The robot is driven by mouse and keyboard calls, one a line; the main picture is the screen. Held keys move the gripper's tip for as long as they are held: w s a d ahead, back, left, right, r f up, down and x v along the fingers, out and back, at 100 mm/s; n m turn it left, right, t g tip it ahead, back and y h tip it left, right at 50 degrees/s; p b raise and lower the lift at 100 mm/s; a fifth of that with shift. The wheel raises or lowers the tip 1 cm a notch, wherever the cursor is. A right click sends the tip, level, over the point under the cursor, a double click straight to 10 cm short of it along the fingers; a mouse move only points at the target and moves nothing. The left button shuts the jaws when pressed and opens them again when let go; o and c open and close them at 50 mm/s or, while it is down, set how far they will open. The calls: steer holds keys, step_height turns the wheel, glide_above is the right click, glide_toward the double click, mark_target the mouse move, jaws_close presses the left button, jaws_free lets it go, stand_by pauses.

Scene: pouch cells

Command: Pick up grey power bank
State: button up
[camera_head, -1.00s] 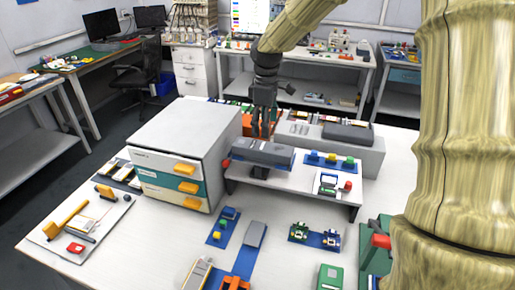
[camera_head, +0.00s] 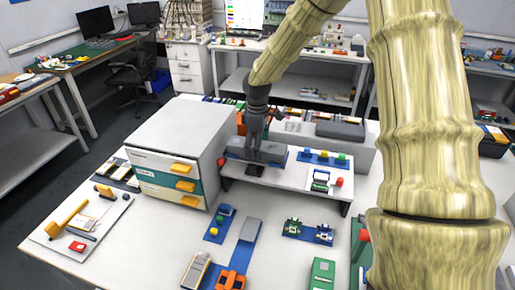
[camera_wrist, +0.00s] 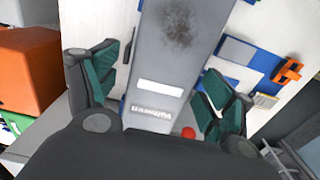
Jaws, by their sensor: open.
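A grey power bank (camera_head: 272,154), long and box-shaped, lies on a blue mat on the low white shelf in the middle of the table. In the wrist view the grey body (camera_wrist: 175,60) shows a dark smudge, a white label and printed lettering at its near end. My gripper (camera_head: 255,162) is down at the power bank, partly covering it in the head view. In the wrist view its green-padded fingers (camera_wrist: 165,88) are open, one on each side of the grey body. I cannot tell whether either finger touches it.
A white drawer cabinet (camera_head: 180,135) with yellow handles stands close left of the shelf. Small coloured blocks (camera_head: 323,155) and a red knob (camera_head: 339,182) are to the right on the shelf (camera_head: 290,180). A dark grey case (camera_head: 340,130) lies behind. Several devices lie in front on the table.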

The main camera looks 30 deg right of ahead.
steer(key=shift+f, duration=0.1)
steer(key=shift+a, duration=0.1)
steer(key=shift+c, duration=0.6)
steer(key=c, duration=1.2)
steer(key=shift+c, duration=0.2)
